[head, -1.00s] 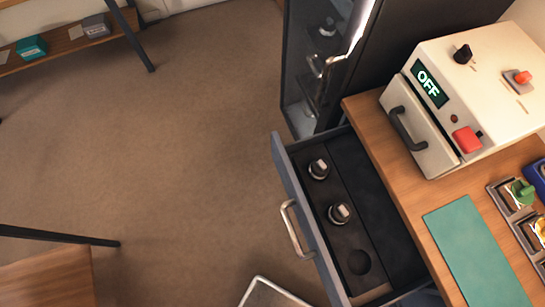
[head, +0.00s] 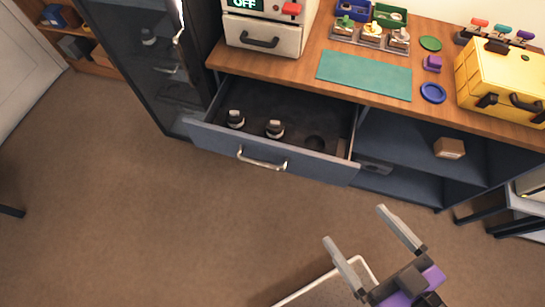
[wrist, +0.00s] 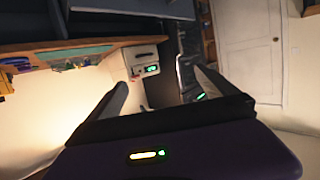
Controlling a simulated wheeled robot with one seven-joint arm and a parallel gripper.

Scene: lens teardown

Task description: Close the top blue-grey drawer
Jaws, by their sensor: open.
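The blue-grey top drawer (head: 225,142) is pulled out from under the wooden worktop in the head view. It has a silver bar handle (head: 262,163) on its front. Inside lie two lens-like parts (head: 236,119) in a dark insert with an empty round hollow beside them. My gripper (head: 362,229) is open and empty, in front of and to the right of the drawer, apart from it. In the wrist view my gripper's two fingers (wrist: 160,90) are spread with nothing between them.
The worktop (head: 320,70) carries a white OFF-display box (head: 262,35), a green mat (head: 365,74), small trays and a yellow case (head: 500,80). A dark glass-door cabinet (head: 150,70) stands left of the drawer. An open shelf with a brown box (head: 449,148) is at right.

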